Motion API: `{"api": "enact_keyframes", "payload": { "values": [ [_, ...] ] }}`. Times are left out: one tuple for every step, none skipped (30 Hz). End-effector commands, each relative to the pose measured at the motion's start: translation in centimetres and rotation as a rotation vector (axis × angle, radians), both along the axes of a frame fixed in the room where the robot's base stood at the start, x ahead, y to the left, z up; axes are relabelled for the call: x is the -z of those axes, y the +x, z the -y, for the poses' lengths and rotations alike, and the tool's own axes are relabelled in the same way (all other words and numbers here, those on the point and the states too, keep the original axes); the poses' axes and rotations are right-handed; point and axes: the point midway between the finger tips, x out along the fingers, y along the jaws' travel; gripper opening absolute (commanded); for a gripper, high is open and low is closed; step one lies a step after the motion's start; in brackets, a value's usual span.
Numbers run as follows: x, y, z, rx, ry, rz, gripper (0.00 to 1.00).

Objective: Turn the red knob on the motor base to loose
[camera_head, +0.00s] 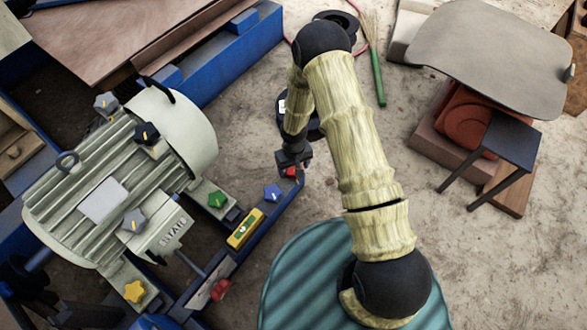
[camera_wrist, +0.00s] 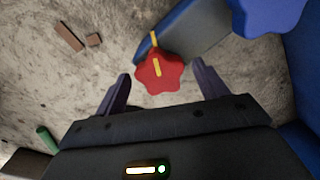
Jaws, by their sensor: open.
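A red star-shaped knob (camera_wrist: 158,72) with a yellow mark sits on the end of the blue rail (camera_head: 258,236) of the motor base. In the wrist view it is between the tips of my open fingers, with a gap on both sides. In the head view the same knob (camera_head: 290,172) is partly hidden by my gripper (camera_head: 298,166), which is right at the rail's far end. A second red knob (camera_head: 220,290) is low on the base. The yellow mark on the near knob points roughly up and slightly left in the wrist view.
A blue knob (camera_head: 272,192), a green knob (camera_head: 217,199) and a yellow level (camera_head: 245,229) are close along the rail. The grey motor (camera_head: 110,190) stands left. A green-handled brush (camera_head: 379,80) lies on open floor. A small dark stool (camera_head: 512,140) is right.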

Motion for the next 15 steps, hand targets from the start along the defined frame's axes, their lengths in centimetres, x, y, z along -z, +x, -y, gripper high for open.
{"api": "enact_keyframes", "payload": {
  "values": [
    [-0.01, 0.01, -0.01, 0.000, 0.000, 0.000, 0.72],
    [-0.03, 0.01, -0.03, 0.000, 0.000, 0.000, 0.72],
    [-0.05, 0.01, -0.04, -0.001, 0.000, 0.000, 0.72],
    [-0.05, 0.00, -0.03, -0.001, 0.000, 0.000, 0.72],
    [-0.05, 0.00, -0.03, -0.001, 0.000, 0.000, 0.72],
    [-0.05, 0.00, -0.02, 0.000, 0.000, 0.000, 0.70],
    [-0.06, 0.00, -0.02, 0.000, 0.000, 0.000, 0.64],
    [-0.06, 0.00, -0.03, 0.000, 0.000, 0.000, 0.58],
    [-0.06, -0.01, -0.05, -0.001, 0.000, 0.000, 0.50],
    [-0.06, -0.02, -0.09, -0.002, 0.000, 0.000, 0.45],
    [-0.06, -0.02, -0.11, -0.002, 0.000, 0.000, 0.39],
    [-0.06, -0.02, -0.11, -0.002, 0.000, 0.000, 0.31],
    [-0.06, -0.03, -0.11, -0.002, 0.000, 0.000, 0.27],
    [-0.06, -0.03, -0.10, -0.002, -0.001, 0.000, 0.27],
    [-0.06, -0.04, -0.13, -0.003, -0.001, 0.000, 0.27]
  ]
}}
